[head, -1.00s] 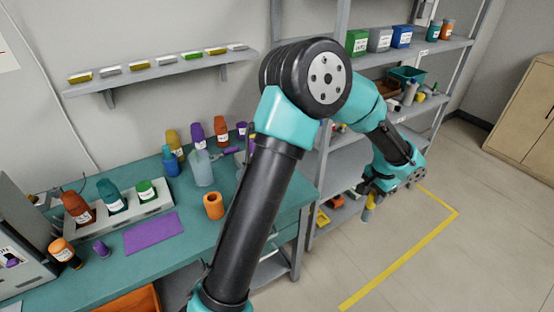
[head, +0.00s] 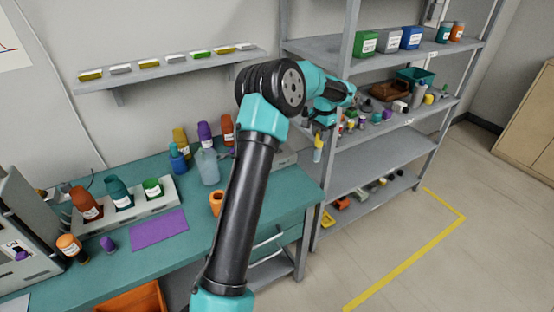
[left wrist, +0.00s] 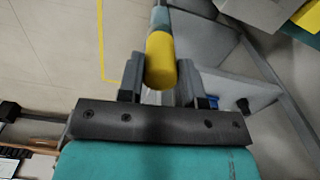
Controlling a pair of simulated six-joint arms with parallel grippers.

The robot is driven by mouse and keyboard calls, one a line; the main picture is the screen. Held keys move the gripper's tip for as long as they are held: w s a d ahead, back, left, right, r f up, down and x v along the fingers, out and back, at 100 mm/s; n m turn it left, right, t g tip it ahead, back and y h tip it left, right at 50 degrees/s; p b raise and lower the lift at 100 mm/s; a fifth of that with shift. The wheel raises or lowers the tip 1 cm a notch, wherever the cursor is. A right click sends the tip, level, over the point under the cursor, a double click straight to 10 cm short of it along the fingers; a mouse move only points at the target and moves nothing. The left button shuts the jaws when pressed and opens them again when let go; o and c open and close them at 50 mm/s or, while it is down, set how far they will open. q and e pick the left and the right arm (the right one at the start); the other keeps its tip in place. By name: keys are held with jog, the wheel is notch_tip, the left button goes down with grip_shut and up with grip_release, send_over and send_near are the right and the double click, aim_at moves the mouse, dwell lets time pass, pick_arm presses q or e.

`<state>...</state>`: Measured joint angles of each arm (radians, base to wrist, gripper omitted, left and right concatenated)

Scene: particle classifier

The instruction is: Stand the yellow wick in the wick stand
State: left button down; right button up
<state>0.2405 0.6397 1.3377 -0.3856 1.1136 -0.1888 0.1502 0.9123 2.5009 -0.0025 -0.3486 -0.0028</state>
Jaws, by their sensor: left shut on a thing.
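The yellow wick (head: 318,151) hangs roughly upright below my left gripper (head: 320,131), in front of the shelf rack. In the left wrist view the wick (left wrist: 161,60), with a grey-blue section at its far end, lies between the two fingers of the left gripper (left wrist: 158,75), which is shut on it. I cannot tell for certain which thing is the wick stand. A short orange cylinder with a hole in its top (head: 216,200) stands on the bench, partly behind my left arm. My right gripper is not in view.
The teal bench (head: 190,240) holds bottles, a purple mat (head: 158,229) and a white rack of coloured jars (head: 128,213). The grey shelf rack (head: 365,157) beside it carries boxes and small items. Open floor lies at the right.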

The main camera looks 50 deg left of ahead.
pick_arm(q)
jog(key=s+a+r, duration=0.1)
jog(key=s+a, duration=0.1)
jog(key=a, duration=0.7)
jog(key=s+a+r, duration=0.2)
jog(key=s+a, duration=0.1)
jog(key=a, duration=0.6)
jog(key=shift+s+r+n, duration=0.25)
jog(key=shift+r+n, duration=0.05)
jog(key=shift+n, duration=0.1)
jog(key=shift+f, duration=2.5)
jog(key=shift+f, duration=2.6)
jog(key=c, duration=0.8)
grip_release()
